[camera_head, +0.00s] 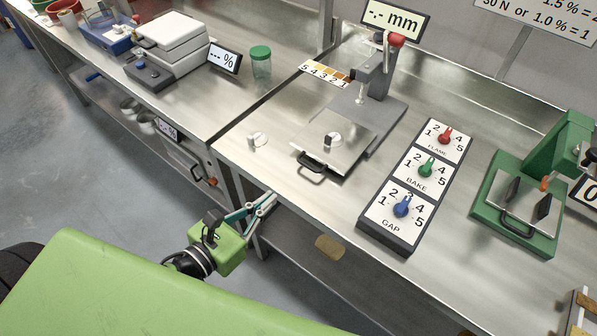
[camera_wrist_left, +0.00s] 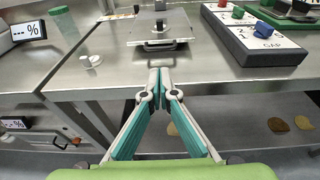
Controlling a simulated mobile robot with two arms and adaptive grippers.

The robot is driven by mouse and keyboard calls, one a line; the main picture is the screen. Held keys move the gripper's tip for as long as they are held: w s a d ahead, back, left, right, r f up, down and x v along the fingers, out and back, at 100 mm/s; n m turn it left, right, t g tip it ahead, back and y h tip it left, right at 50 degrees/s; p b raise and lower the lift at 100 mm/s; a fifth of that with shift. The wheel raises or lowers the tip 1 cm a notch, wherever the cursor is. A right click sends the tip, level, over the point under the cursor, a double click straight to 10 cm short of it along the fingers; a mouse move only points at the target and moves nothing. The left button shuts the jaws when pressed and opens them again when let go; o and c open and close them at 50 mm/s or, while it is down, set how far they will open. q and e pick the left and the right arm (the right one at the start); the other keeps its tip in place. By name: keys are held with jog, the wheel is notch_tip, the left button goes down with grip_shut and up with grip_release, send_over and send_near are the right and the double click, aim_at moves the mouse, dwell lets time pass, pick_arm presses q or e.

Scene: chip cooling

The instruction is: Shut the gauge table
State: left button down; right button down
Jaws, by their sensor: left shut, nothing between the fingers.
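The gauge table, a square silver plate (camera_head: 345,150) with a black handle (camera_head: 311,164) on its front edge, sticks out toward the bench front from the gauge's grey base (camera_head: 388,122). A small round white piece with a dark part (camera_head: 333,139) is on the plate. In the left wrist view the plate (camera_wrist_left: 190,32) and handle (camera_wrist_left: 160,46) lie straight ahead. My left gripper (camera_head: 272,198) is shut and empty, off the bench's front edge, below and to the left of the handle and apart from it. My right gripper is not in view.
A panel with red, green and blue knobs (camera_head: 415,187) stands right of the plate. A green press (camera_head: 520,200) is farther right. A round white piece (camera_head: 257,139) lies left of the plate. The bench between the plate and its front edge is bare.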

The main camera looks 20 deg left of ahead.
pick_arm(q)
jog(key=p, duration=0.3)
send_near(325, 143)
jog(key=s+f, duration=0.2)
jog(key=s, duration=0.1)
jog(key=shift+a+f, duration=0.1)
jog(key=shift+a, duration=0.3)
jog(key=shift+p+x, duration=0.35)
jog(key=shift+x, duration=0.5)
jog(key=shift+f, duration=0.15)
jog(key=shift+w, duration=0.1)
jog(key=x, duration=0.4)
jog(key=r+x, duration=0.1)
jog(key=x, duration=0.3)
jog(key=r+x, duration=0.1)
jog(key=x, duration=0.3)
jog(key=shift+w+d+r+p, duration=0.2)
jog(key=shift+w+r+p, duration=0.1)
jog(key=shift+p, duration=0.05)
jog(key=shift+r, duration=0.15)
jog(key=shift+a, duration=0.1)
